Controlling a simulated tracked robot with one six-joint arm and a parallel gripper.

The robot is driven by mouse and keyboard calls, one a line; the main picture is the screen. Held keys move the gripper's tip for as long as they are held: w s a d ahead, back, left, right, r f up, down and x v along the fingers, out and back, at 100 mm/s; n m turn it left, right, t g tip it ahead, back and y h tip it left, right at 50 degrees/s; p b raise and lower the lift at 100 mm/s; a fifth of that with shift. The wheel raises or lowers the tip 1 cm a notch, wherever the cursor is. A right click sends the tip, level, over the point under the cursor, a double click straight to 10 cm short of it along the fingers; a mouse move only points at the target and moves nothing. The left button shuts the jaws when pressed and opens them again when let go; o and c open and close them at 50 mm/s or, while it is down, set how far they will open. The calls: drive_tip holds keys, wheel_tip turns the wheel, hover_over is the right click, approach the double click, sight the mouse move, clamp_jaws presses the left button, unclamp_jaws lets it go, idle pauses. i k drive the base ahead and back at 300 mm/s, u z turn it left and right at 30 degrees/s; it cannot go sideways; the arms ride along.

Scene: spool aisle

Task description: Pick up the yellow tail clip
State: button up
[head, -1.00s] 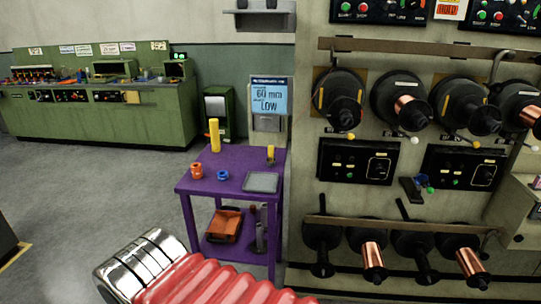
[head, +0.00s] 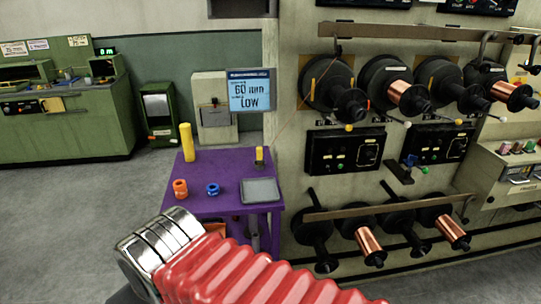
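A small upright yellow piece (head: 259,155) with a dark lower part stands at the back right of the purple table (head: 200,206); it may be the yellow tail clip, but it is too small to be sure. A taller plain yellow cylinder (head: 186,142) stands at the table's back left. My arm, with red bellows and a chrome ring, crosses the bottom of the head view and hides the table's front legs and most of its lower shelf. My gripper is not in view.
An orange ring-like piece (head: 180,188), a blue one (head: 212,189) and a grey tray (head: 261,190) are on the table. The spool rack with copper spools (head: 407,94) stands close on the right. Grey floor (head: 80,220) is open on the left.

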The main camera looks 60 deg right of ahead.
sight(259, 153)
drive_tip(key=z, duration=0.55)
drive_tip(key=i, duration=1.05)
drive_tip(key=z, duration=0.5)
